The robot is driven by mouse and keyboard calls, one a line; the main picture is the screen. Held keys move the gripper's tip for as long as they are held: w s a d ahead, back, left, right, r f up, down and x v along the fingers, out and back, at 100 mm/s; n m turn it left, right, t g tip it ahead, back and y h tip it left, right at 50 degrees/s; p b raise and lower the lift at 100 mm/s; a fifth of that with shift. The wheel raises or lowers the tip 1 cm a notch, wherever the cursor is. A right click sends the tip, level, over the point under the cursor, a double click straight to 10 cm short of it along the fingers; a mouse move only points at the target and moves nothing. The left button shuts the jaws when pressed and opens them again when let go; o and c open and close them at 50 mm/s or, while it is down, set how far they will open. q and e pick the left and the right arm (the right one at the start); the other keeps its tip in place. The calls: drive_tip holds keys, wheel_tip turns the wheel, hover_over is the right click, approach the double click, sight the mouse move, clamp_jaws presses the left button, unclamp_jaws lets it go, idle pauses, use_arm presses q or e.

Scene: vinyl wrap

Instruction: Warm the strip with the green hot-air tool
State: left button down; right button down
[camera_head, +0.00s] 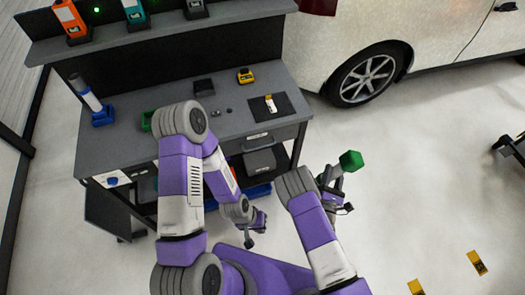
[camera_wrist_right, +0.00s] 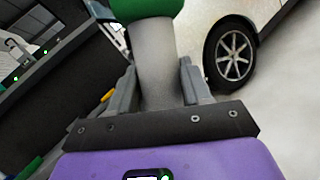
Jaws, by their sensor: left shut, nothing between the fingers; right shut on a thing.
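The green hot-air tool shows a green head (camera_head: 350,161) in the head view, held out over the floor right of the bench. In the right wrist view its green part (camera_wrist_right: 147,8) is cut off by the top edge, and its pale grey handle (camera_wrist_right: 155,65) stands between the fingers. My right gripper (camera_wrist_right: 158,85) is shut on that handle. My left gripper (camera_head: 250,238) is shut and empty, low in front of the bench. A small white and yellow piece (camera_head: 270,104) lies on a dark mat; I cannot tell whether it is the strip.
The grey workbench (camera_head: 240,112) holds a yellow and black item (camera_head: 245,76), a dark box (camera_head: 204,88) and a blue-based bottle (camera_head: 101,112). Orange (camera_head: 70,20) and teal (camera_head: 134,13) tools stand on the shelf. A white car (camera_head: 430,30) is parked at right. Open floor lies between.

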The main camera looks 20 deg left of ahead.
sight(318, 181)
drive_tip(key=a+m, duration=0.1)
drive_tip(key=s+a+m+g, duration=0.1)
drive_tip(key=a+m, duration=0.1)
drive_tip(key=s+a+f+m+g, duration=0.1)
drive_tip(key=shift+a+m+y+p, duration=0.3)
drive_tip(key=shift+p, duration=0.05)
drive_tip(key=a+m+g+y, duration=0.1)
drive_tip(key=m, duration=0.1)
drive_tip(key=m+g, duration=0.1)
drive_tip(key=m, duration=0.1)
drive_tip(key=shift+s+a+g+y, duration=0.35)
drive_tip(key=shift+s+g+y, duration=0.05)
drive_tip(key=shift+a+m+g+y, duration=0.2)
drive_tip(key=shift+m+g+y, duration=0.3)
drive_tip(key=shift+m, duration=0.2)
drive_tip(key=s+a+r+m+g+y+p, duration=0.2)
drive_tip(key=s+a+r+m+g+y, duration=0.1)
drive_tip(key=a+r, duration=0.5)
drive_tip(key=s+a+r+m+g+y+p, duration=0.2)
drive_tip(key=s+a+r+m+g+y, duration=0.1)
drive_tip(key=a+r+g, duration=0.4)
wheel_tip(318, 181, up, 4)
drive_tip(key=s+a+y, duration=0.1)
drive_tip(key=a+y, duration=0.1)
drive_tip(key=shift+m+y+p, duration=0.3)
drive_tip(key=shift+y, duration=0.1)
